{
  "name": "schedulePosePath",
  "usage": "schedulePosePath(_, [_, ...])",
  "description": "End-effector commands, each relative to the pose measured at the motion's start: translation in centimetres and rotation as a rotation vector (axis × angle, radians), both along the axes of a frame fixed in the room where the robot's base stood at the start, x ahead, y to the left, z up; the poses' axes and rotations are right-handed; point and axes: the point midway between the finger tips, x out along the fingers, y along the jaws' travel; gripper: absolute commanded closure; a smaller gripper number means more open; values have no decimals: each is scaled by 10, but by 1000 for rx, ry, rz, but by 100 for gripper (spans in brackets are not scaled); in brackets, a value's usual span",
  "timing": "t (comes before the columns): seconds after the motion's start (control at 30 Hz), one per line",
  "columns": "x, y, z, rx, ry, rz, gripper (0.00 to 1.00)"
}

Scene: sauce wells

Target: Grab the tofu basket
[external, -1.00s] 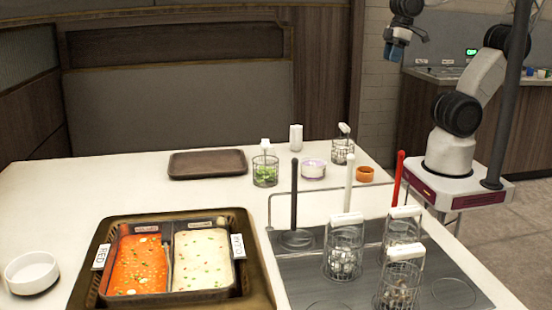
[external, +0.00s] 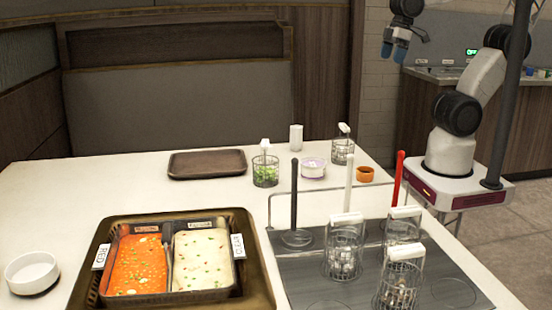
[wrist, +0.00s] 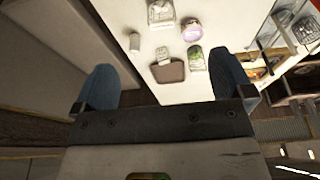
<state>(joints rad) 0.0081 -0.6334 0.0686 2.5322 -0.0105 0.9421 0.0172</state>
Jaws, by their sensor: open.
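Several wire baskets with white handles are in the external view, and no label tells which holds tofu. One basket with whitish pieces (external: 344,262) stands in the middle of the grey rack. A second basket (external: 402,233) is behind it to the right, its contents unclear. A third basket with brownish and pale pieces (external: 399,288) is at the front. A basket with green pieces (external: 265,174) and a basket with unclear contents (external: 342,152) stand farther back on the table. My gripper (external: 394,54) is open and empty, high above the table's back right; its blue fingers (wrist: 163,62) are spread in the wrist view.
A two-part pot of red and white soup (external: 169,290) sits front left. A white bowl (external: 32,273), brown tray (external: 207,165), purple-rimmed bowl (external: 313,169) and orange bowl (external: 364,174) are on the table. Black, white and red upright handles (external: 294,195) rise around the rack.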

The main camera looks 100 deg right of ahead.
Motion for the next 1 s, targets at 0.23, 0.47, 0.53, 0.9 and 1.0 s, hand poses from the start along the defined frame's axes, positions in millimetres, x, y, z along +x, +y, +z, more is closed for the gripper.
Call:
schedulePosePath(0.23, [0,0,0,-1,-1,0,0])
schedulePosePath(0.47, [14,-13,-10,-40,-33,-9,0])
schedulePosePath(0.53, [23,-22,-17,-66,-60,-14,0])
schedulePosePath(0.9, [89,-87,-72,-250,-264,36,0])
schedulePosePath(1.0, [104,-101,-88,-283,-322,72,0])
